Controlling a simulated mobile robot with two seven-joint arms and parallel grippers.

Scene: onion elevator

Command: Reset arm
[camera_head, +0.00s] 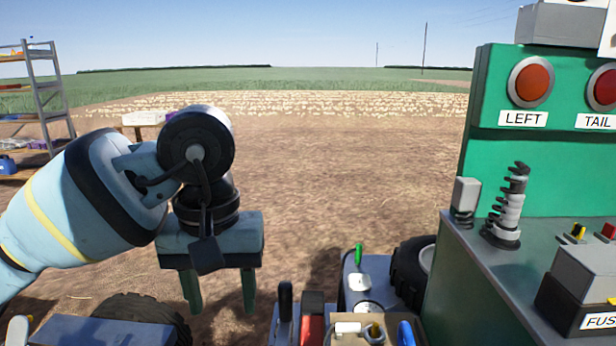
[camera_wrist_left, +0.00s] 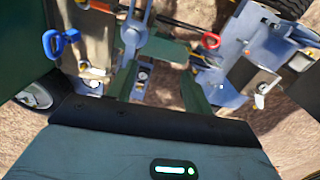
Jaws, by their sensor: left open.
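My left arm (camera_head: 85,205) comes in from the left in the head view, pale blue with black and yellow bands. It bends at a black wrist joint, and the left gripper (camera_head: 220,298) hangs from it pointing down. Its two green fingers are apart with nothing between them, above the ground and the machine. In the left wrist view the gripper (camera_wrist_left: 160,88) shows its fingers spread over blue-grey machine parts. My right arm and gripper are not in view.
A green control panel (camera_head: 560,150) with red LEFT (camera_head: 532,82) and TAIL (camera_head: 603,88) buttons stands at the right. A grey counter below it carries a spring-like part (camera_head: 508,210) and a fuse box (camera_head: 585,290). A metal shelf (camera_head: 45,95) stands far left. Open soil lies ahead.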

